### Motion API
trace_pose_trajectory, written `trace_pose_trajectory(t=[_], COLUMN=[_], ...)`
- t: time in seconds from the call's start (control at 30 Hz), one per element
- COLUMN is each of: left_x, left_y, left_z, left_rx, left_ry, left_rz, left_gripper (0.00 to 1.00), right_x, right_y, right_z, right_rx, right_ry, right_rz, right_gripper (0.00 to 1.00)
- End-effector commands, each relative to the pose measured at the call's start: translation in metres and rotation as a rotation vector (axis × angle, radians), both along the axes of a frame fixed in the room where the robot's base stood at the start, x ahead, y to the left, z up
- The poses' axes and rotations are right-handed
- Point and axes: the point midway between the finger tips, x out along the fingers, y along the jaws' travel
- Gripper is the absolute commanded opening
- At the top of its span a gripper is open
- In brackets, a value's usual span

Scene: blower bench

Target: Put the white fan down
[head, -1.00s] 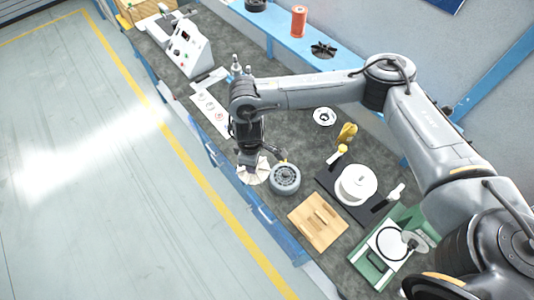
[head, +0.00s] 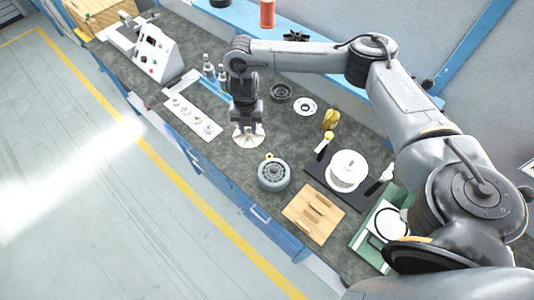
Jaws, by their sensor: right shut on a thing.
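The white fan (head: 247,140) is a pale, finned disc near the middle of the bench in the head view. My right gripper (head: 248,127) points down from above and is shut on the fan, covering its upper part. I cannot tell whether the fan touches the bench top or hangs just above it. My left gripper is not in view.
A grey round motor housing (head: 273,173) stands right of and below the fan. A white strip with discs (head: 192,117) lies left of it. A dark ring (head: 281,92) and white ring (head: 305,106) lie behind. A wooden block (head: 314,215) sits nearer the front edge.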

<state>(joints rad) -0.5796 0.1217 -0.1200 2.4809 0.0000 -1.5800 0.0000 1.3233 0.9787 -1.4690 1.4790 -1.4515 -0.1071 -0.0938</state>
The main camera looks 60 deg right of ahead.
Motion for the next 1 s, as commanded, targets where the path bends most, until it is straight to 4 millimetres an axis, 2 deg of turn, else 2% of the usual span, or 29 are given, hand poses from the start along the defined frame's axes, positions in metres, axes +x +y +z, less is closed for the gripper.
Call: trace_pose_trajectory(t=[0.03, 0.2, 0.4, 0.53, 0.7, 0.87, 1.0], left_x=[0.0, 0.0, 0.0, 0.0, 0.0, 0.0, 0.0], left_y=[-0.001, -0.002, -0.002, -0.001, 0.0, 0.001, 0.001], left_z=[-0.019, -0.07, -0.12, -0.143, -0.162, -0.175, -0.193], left_rx=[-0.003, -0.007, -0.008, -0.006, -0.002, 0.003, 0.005], left_ry=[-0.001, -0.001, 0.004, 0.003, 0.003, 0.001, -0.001], left_rz=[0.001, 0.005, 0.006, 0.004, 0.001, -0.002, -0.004], left_gripper=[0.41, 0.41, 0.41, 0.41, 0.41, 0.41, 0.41], right_x=[-0.002, -0.012, -0.023, -0.028, -0.033, -0.036, -0.037], right_y=[-0.019, -0.074, -0.112, -0.127, -0.139, -0.143, -0.145], right_z=[-0.018, -0.063, -0.105, -0.126, -0.143, -0.157, -0.181], right_rx=[-0.002, -0.005, -0.01, -0.013, -0.017, -0.016, -0.015], right_ry=[-0.001, -0.007, -0.011, -0.012, -0.012, -0.01, -0.008], right_rz=[0.059, 0.259, 0.332, 0.341, 0.341, 0.34, 0.339], right_gripper=[0.0, 0.0, 0.0, 0.0, 0.0, 0.0, 0.0])
